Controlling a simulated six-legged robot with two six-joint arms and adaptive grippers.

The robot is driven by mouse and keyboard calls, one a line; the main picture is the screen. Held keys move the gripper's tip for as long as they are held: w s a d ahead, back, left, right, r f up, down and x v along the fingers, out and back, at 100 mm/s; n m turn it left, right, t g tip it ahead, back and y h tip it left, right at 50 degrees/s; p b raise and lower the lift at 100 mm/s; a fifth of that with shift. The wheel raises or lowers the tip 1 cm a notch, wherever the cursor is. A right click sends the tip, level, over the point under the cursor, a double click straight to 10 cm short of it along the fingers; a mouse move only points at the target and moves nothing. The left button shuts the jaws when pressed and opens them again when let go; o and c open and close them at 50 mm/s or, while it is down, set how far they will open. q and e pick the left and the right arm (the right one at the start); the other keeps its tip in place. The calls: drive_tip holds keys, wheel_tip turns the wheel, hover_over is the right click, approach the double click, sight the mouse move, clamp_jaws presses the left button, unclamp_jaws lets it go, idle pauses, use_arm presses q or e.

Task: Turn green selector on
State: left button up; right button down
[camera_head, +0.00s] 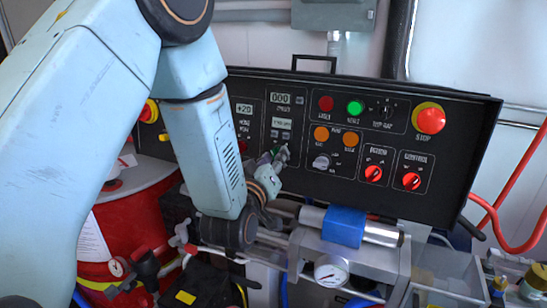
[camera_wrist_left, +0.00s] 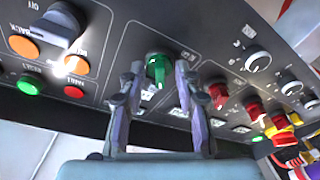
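The green selector (camera_wrist_left: 155,68) is a small green knob on the black control panel (camera_head: 462,160). In the left wrist view it sits between the two fingers of my left gripper (camera_wrist_left: 158,75), which stand apart on either side of it. A narrow gap seems to show on each side, so I see no clear grip. I cannot tell which way the knob is turned. In the head view my left gripper (camera_head: 278,158) reaches the panel's lower middle, and the fingers largely hide the selector. My right gripper is not in view.
A silver knob (camera_head: 321,162), two red knobs (camera_head: 373,173) and a red stop button (camera_head: 430,118) are on the panel. Another red knob (camera_wrist_left: 218,92) is close beside my gripper. A blue-wrapped pipe (camera_head: 344,226) and a gauge (camera_head: 331,270) stand below. A red tank (camera_head: 130,220) is at left.

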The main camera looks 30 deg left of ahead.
use_arm(q)
drive_tip(key=shift+w, duration=0.2)
clamp_jaws()
idle(0.3)
